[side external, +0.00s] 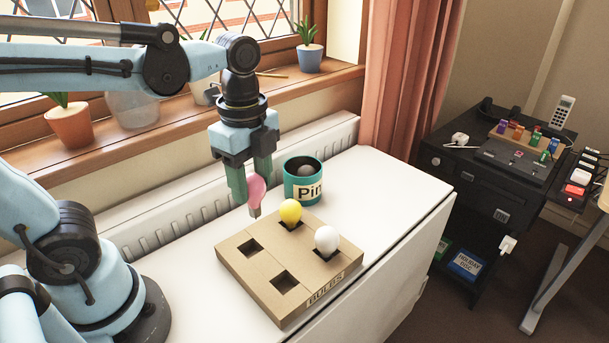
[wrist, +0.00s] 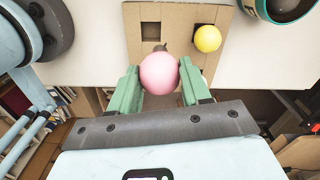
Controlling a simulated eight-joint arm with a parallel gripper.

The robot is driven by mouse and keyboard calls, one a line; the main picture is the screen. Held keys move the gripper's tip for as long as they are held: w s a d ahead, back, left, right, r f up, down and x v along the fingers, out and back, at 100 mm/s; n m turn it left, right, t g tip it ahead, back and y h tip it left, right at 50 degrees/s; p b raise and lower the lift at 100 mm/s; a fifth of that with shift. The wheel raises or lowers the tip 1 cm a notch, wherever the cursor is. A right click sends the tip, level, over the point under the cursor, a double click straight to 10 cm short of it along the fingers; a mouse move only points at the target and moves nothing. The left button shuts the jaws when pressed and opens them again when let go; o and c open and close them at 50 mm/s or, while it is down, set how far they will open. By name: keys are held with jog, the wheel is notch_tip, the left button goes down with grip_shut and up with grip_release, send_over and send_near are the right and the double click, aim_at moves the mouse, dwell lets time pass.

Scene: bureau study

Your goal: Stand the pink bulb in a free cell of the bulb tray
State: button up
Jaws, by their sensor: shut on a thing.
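My gripper (side external: 250,180) is shut on the pink bulb (side external: 257,190), holding it upright with its base downward, above and behind the bulb tray. The wrist view shows the pink bulb (wrist: 159,74) between the green fingers (wrist: 159,85). The cardboard bulb tray (side external: 238,268) lies on the white table. A yellow bulb (side external: 290,211) stands in its back right cell and a white bulb (side external: 327,239) in its front right cell. The back left cell (side external: 249,248) and front left cell (side external: 285,281) are empty. In the wrist view the pink bulb and my gripper hide part of the tray.
A green tin (side external: 303,181) labelled "Pin" stands behind the tray, with a grey round thing inside. A white radiator (side external: 180,218) and a sill with potted plants run along the back. The table (side external: 385,190) is clear to the tray's right.

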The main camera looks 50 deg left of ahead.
jog(key=shift+s+a+f, duration=0.15)
jog(key=shift+s+f, duration=0.05)
jog(key=shift+s, duration=0.25)
jog(key=shift+s+a+f, duration=0.15)
jog(key=shift+s+f, duration=0.05)
jog(key=shift+s, duration=0.25)
jog(key=shift+f, duration=2.95)
jog(key=shift+f, duration=1.85)
jog(key=o, duration=1)
jog(key=shift+c, duration=0.2)
jog(key=shift+r, duration=0.1)
jog(key=shift+r, duration=3.4)
